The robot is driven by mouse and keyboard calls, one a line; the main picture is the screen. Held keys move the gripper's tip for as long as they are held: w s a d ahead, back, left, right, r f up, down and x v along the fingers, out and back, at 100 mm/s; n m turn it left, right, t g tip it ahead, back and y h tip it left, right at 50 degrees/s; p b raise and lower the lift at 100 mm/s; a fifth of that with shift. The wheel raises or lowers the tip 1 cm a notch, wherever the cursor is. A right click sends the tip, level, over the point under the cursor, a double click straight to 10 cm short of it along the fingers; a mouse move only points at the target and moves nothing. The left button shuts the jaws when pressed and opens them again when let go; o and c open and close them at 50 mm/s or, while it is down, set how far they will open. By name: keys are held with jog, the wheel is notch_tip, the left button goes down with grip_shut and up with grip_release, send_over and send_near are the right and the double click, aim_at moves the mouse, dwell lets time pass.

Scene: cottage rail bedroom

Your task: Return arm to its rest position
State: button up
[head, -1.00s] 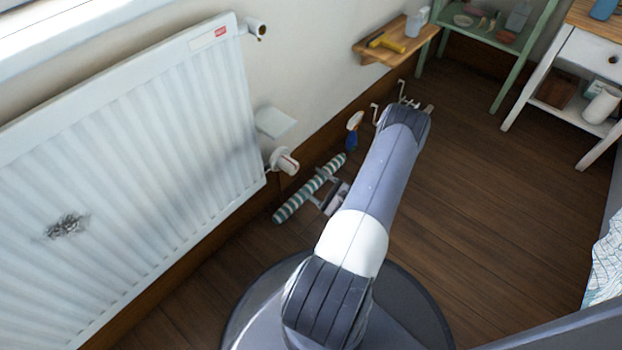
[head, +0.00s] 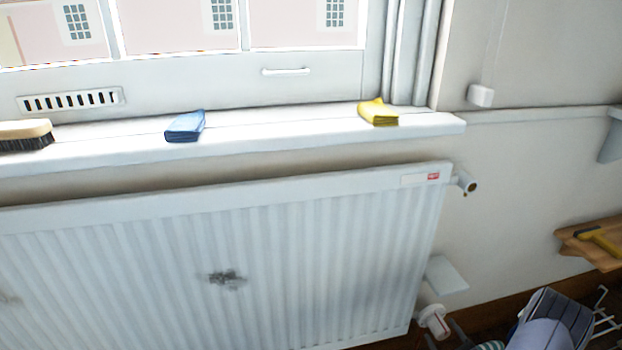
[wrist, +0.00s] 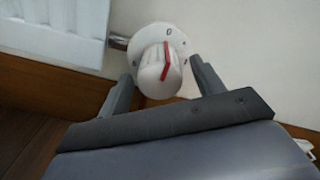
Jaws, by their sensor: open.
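My gripper (wrist: 160,70) shows in the wrist view with its two fingers apart and nothing held between them. A white radiator valve knob with a red mark (wrist: 160,72) appears ahead of the fingers, framed between their tips. I cannot tell how far beyond the tips it is. In the head view my arm (head: 555,325) shows only at the bottom right corner, and most of it is cut off by the frame edge. The same valve knob (head: 434,320) shows left of it, at the radiator's lower right corner.
The white radiator (head: 320,260), with a dark smudge, spans the wall under the windowsill (head: 280,140). The sill holds a brush (head: 25,135), a blue cloth (head: 185,127) and a yellow cloth (head: 378,113). A wooden shelf (head: 575,240) juts out at the right.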

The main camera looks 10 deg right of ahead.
jog(key=shift+w+a, duration=0.1)
jog(key=shift+w, duration=0.8)
jog(key=shift+s, duration=0.1)
